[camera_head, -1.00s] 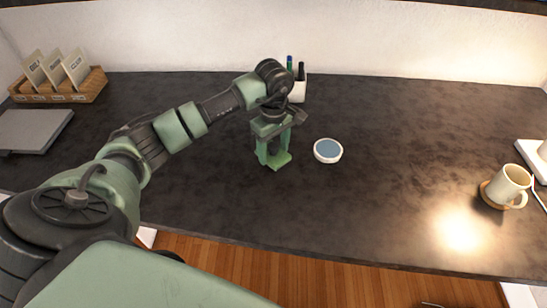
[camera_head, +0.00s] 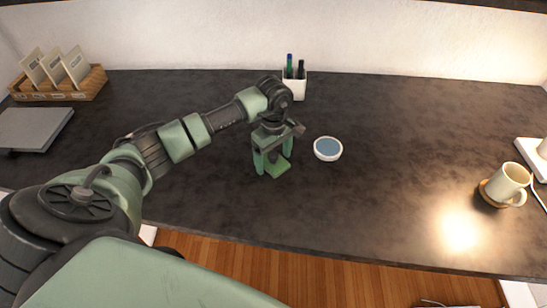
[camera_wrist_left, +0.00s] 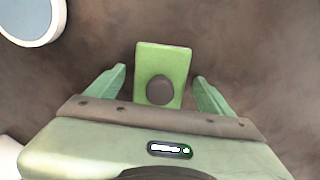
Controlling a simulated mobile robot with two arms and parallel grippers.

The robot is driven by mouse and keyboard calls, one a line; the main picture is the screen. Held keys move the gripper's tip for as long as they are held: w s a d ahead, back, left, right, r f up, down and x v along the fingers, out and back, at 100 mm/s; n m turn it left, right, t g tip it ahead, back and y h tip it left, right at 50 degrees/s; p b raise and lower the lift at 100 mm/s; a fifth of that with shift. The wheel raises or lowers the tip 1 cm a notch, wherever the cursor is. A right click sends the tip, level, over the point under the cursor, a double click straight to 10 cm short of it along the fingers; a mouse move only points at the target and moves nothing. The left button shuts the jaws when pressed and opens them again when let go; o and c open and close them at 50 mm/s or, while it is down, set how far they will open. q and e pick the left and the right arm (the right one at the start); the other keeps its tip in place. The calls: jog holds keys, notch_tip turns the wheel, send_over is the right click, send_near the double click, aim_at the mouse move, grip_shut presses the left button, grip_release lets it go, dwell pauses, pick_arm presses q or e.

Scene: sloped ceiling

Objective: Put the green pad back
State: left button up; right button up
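The green pad (camera_head: 279,170) is a small flat rectangle with a dark round knob on top. It lies on the dark desk, partly hidden by my gripper in the head view. In the left wrist view the pad (camera_wrist_left: 175,62) shows between and beyond my fingers. My left gripper (camera_head: 271,170) points down over it and is open, with one finger on each side. In the left wrist view, gaps show between the fingers of my left gripper (camera_wrist_left: 160,88) and the pad. My right gripper is not in view.
A round white dish with a blue inside (camera_head: 327,149) stands just right of my gripper. A white pen cup (camera_head: 294,87) is behind. A mug (camera_head: 509,182) on a coaster is right. The centre-right desk is clear.

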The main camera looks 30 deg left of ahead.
aim_at(274, 154)
pick_arm(q)
jog(key=shift+r, duration=0.15)
notch_tip(274, 154, up, 12)
jog(key=b, duration=0.2)
dwell(0.7)
